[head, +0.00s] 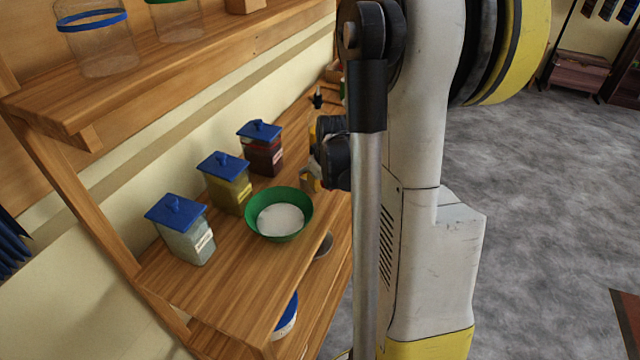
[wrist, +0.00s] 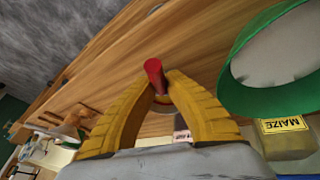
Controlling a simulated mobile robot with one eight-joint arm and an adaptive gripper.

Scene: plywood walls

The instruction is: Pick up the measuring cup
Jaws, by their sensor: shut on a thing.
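My gripper (wrist: 160,78) is shut on a small red piece (wrist: 154,72), which sits between the two yellow fingertips in the wrist view. It looks like part of the measuring cup, with a round brownish part below it; its full shape is hidden by the fingers. In the head view my gripper (head: 311,178) is above the wooden shelf, just right of the jars and behind the green bowl, partly hidden by my arm. The held thing cannot be made out there.
The green bowl (head: 251,221) with white contents stands on the shelf (head: 222,290), beside several blue-lidded jars, one labelled MAIZE (wrist: 283,125). A grey round dish (head: 325,244) lies near the shelf's front edge. An upper shelf (head: 170,60) carries clear containers. Open floor is at right.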

